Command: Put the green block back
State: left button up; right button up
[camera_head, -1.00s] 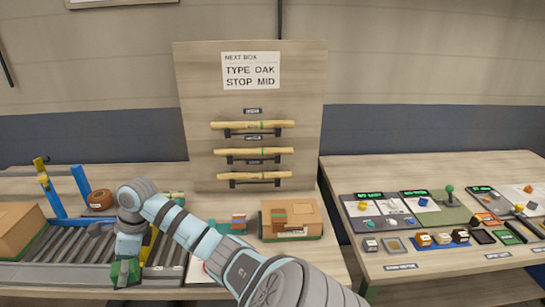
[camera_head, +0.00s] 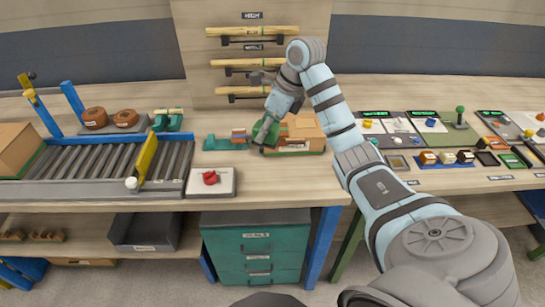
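My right arm comes in from the lower right. Its gripper (camera_head: 262,140) points down at the left side of the cardboard box (camera_head: 303,129), just right of a teal holder (camera_head: 212,144) with small coloured blocks (camera_head: 238,136). A green part (camera_head: 268,129) shows at the gripper. I cannot tell whether it is a held block or the gripper itself. The fingertips are too small and overlapped to tell open from shut. My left gripper is not in view.
A roller conveyor (camera_head: 75,160) with a yellow bar (camera_head: 148,158) is at the left. A red button (camera_head: 210,177) stands on a white plate beside it. Dowels (camera_head: 252,31) rest on the board behind. Small goods cover the right table (camera_head: 425,178). Drawers (camera_head: 257,245) stand below.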

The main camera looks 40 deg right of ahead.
pick_arm(q)
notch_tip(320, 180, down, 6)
jog(key=b, duration=0.3)
jog(key=shift+b, duration=0.3)
pick_arm(e)
notch_tip(320, 180, down, 17)
jog(key=shift+r, duration=0.15)
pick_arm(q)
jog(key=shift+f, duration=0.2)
pick_arm(e)
jog(key=o, duration=0.6)
jog(key=shift+f, duration=0.2)
jog(key=shift+c, duration=0.2)
jog(key=o, duration=0.5)
jog(key=shift+c, duration=0.2)
jog(key=shift+r, duration=0.1)
jog(key=shift+s+d+r, duration=0.1)
jog(key=shift+r, duration=0.25)
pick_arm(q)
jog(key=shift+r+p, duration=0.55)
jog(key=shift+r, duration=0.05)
pick_arm(e)
jog(key=v, duration=1.1)
jog(key=shift+s+r, duration=0.15)
jog(key=shift+r, duration=0.1)
